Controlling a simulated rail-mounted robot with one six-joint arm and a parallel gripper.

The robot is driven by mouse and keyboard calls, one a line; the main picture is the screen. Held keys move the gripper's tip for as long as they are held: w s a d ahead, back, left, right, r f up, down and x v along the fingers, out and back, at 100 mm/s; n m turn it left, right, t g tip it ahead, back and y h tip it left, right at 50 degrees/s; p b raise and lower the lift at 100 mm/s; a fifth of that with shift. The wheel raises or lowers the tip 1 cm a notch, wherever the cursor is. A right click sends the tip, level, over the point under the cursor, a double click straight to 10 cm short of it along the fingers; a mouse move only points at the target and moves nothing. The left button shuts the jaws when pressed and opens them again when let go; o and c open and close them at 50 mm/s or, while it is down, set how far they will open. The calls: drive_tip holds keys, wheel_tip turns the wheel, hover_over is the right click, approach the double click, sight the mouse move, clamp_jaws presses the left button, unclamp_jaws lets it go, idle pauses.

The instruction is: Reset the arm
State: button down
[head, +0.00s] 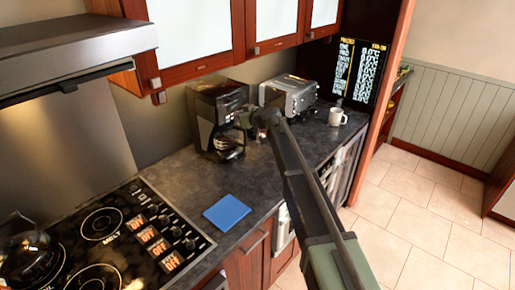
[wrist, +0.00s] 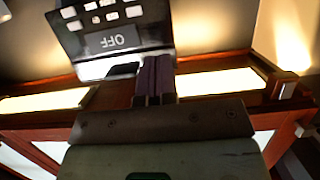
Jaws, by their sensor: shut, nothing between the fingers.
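My arm reaches up from the lower right in the head view to the coffee maker at the back of the counter. My gripper (head: 250,121) is beside the coffee maker's right front and looks small and dark there. In the wrist view my gripper (wrist: 156,75) shows its two dark fingers pressed together, with nothing between them. The black coffee maker (head: 206,112) shows its panel in the wrist view (wrist: 110,38), reading OFF upside down. The fingers overlap the panel's lower right edge in that view; I cannot tell whether they touch it.
A toaster (head: 288,95) and a white mug (head: 338,117) stand right of the coffee maker. A blue square (head: 227,212) lies on the dark counter (head: 175,182). A stove (head: 105,245) with a kettle (head: 25,245) is at left. Wall cabinets (head: 215,58) hang above. Tiled floor (head: 425,215) is clear at right.

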drive_tip(key=shift+s+d, duration=0.7)
drive_tip(key=shift+d, duration=0.05)
drive_tip(key=s+d+f+m+g+h+b, duration=0.1)
drive_tip(key=s+d+f+m+g+h, duration=0.2)
drive_tip(key=s, duration=0.5)
drive_tip(key=s+d+f+m+g, duration=0.1)
drive_tip(key=s+f+g, duration=0.2)
drive_tip(key=s+f, duration=0.4)
drive_tip(key=s+d+f+m+g+h+b, duration=0.1)
drive_tip(key=s+d+f+m+h+b, duration=0.1)
drive_tip(key=s+d, duration=0.3)
drive_tip(key=s+d+f+m+g+h+b, duration=0.1)
drive_tip(key=s+d+f+h, duration=0.2)
drive_tip(key=s, duration=1.1)
drive_tip(key=s+d+f+m+g+h+b, duration=0.1)
drive_tip(key=s+d+f+m+h+b, duration=0.1)
drive_tip(key=s+d, duration=0.6)
drive_tip(key=shift+s+d+f+m+g+h+b, duration=0.35)
drive_tip(key=shift+s+f, duration=0.55)
drive_tip(key=shift+s, duration=0.35)
